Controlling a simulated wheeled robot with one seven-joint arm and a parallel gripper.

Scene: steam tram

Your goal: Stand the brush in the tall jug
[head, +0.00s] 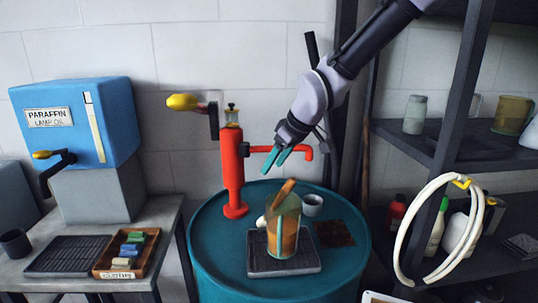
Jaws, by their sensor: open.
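The tall jug (272,245) is see-through with an olive tint and stands upright on a grey ribbed tray (255,270) on the teal drum. A tan wooden piece that looks like the brush (287,188) sticks up out of the jug's mouth, leaning to the right. An orange-brown shape shows through the jug's wall; I cannot tell if it is the brush's lower part or contents. My gripper (275,160) is above the jug, a little left of the brush's top. Its teal fingers are apart and empty, clear of the brush.
A red hand pump (232,170) stands left of the jug, its spout reaching behind my gripper. A small grey-white cup (312,205) and a dark brown patch (335,234) lie at right on the drum (212,250). A white hoop (403,240) hangs before the right shelves.

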